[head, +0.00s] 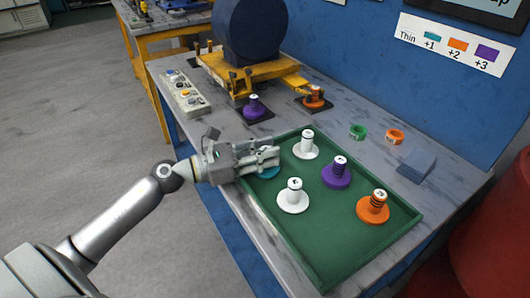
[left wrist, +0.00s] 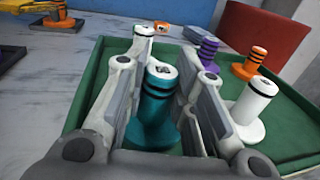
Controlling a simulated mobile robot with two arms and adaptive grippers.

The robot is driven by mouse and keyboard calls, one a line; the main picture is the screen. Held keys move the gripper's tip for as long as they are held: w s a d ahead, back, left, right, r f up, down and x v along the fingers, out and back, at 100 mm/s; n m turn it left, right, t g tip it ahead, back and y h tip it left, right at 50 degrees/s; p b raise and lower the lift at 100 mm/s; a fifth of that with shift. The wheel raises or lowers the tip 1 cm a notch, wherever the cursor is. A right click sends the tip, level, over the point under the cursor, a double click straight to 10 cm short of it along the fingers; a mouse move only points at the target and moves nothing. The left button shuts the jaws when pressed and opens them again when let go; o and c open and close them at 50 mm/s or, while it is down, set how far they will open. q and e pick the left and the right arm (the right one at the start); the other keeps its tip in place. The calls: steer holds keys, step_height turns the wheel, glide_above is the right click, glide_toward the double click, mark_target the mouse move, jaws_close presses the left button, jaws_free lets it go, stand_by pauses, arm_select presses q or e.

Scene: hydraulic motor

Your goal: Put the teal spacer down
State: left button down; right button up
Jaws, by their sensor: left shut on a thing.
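The teal spacer (left wrist: 154,122) stands upright between the fingers of my left gripper (head: 274,156) in the left wrist view. It has dark bands on its post and a wide round base. In the head view only part of its teal base (head: 268,174) shows under the fingers, over the far left part of the green tray (head: 335,262). My left gripper is shut on the teal spacer. I cannot tell whether the base touches the tray floor. My right gripper is in neither view.
The tray also holds white spacers (head: 292,197) (head: 306,147), a purple one (head: 337,173) and an orange one (head: 373,208). Green (head: 357,132) and orange (head: 395,136) rings and a blue-grey block (head: 416,164) lie behind. The tray's front part is clear.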

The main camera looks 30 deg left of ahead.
arm_select(q)
steer(key=shift+f, duration=0.1)
steer(key=c, duration=1.2)
jaws_free()
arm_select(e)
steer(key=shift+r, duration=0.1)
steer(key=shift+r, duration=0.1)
arm_select(q)
steer(key=shift+s+a, duration=0.1)
steer(key=v, duration=1.2)
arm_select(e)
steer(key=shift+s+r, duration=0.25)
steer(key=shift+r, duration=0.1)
